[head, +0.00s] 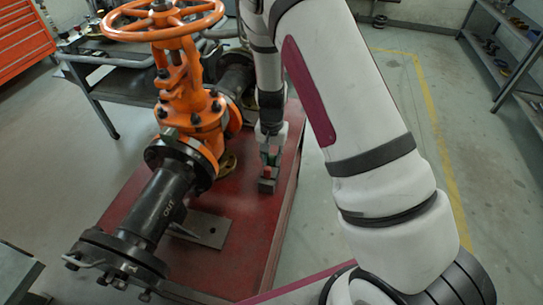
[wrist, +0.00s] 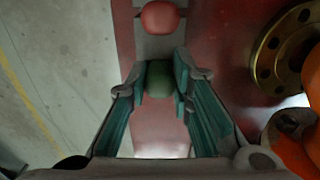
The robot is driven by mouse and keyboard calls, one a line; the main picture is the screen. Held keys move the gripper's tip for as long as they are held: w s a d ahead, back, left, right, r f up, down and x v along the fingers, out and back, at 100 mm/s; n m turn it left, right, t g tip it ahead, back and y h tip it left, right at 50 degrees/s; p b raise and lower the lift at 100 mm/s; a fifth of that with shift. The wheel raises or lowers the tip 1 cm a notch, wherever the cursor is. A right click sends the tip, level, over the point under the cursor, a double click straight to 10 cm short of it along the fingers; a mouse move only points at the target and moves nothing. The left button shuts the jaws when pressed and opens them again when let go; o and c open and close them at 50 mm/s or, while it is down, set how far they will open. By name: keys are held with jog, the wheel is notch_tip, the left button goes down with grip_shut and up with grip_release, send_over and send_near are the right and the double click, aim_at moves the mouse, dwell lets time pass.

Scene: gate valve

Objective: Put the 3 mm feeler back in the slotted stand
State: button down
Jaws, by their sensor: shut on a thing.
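My gripper (wrist: 165,84) points down over the red bench, its teal-padded fingers on both sides of a green-handled piece (wrist: 159,77), and is shut on it. This looks like a feeler, but no size marking is readable. In the head view my gripper (head: 271,150) is just above the small grey slotted stand (head: 267,186). A red-handled piece (wrist: 160,17) stands at the stand, beyond the green one in the wrist view. The green piece's lower end and the slots are hidden, so I cannot tell whether it is in a slot.
The orange gate valve (head: 185,85) with its handwheel and black flanged pipe (head: 160,205) stands left of the stand on the red bench (head: 235,235). A brass flange (wrist: 283,50) is close at right in the wrist view. Open floor (wrist: 55,75) lies to the left there.

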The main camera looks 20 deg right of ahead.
jog(key=c, duration=1.3)
grip_release()
jog(key=shift+c, duration=0.2)
notch_tip(320, 180, up, 12)
jog(key=shift+r, duration=0.1)
